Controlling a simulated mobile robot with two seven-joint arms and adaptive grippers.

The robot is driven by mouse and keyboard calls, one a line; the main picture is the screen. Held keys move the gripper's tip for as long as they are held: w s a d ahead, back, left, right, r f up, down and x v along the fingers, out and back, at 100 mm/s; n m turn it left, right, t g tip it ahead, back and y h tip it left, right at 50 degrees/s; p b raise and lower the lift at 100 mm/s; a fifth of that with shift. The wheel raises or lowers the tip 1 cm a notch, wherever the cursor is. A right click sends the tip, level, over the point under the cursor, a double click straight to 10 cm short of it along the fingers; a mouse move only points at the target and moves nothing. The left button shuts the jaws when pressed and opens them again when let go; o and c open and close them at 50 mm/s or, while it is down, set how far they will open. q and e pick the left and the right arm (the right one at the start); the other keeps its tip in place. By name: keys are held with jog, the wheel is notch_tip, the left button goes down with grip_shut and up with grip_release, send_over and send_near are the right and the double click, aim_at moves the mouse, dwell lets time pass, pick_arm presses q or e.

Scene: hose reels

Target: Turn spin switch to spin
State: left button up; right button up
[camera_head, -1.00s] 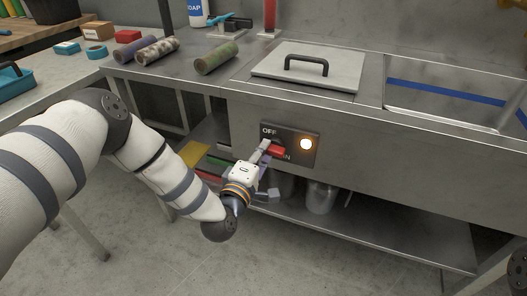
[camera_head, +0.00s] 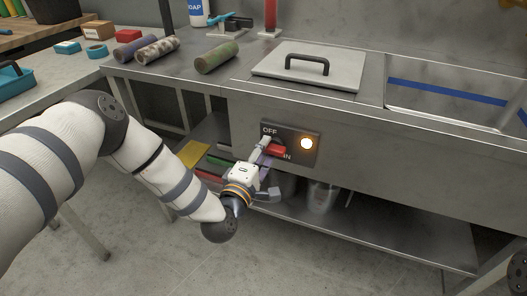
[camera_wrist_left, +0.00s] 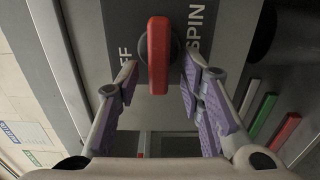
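The spin switch (camera_head: 278,152) has a red bar handle on a dark panel (camera_head: 291,135) at the bench front. In the left wrist view the red handle (camera_wrist_left: 158,55) lies lengthwise between the OFF and SPIN sides. My left gripper (camera_head: 267,160) is at the panel, over the left part of the switch. In the wrist view its purple-padded fingers (camera_wrist_left: 159,78) are open, one on each side of the handle's near end, with gaps visible. My right gripper is not in view.
A lower shelf (camera_head: 390,232) holds a metal pot (camera_head: 321,198) and coloured pieces. On the bench are a lidded plate (camera_head: 307,66), rolled cylinders (camera_head: 216,58) and a sink (camera_head: 455,92). Floor in front is clear.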

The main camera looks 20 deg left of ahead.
pick_arm(q)
jog(key=s, duration=1.2)
jog(key=shift+a, duration=0.25)
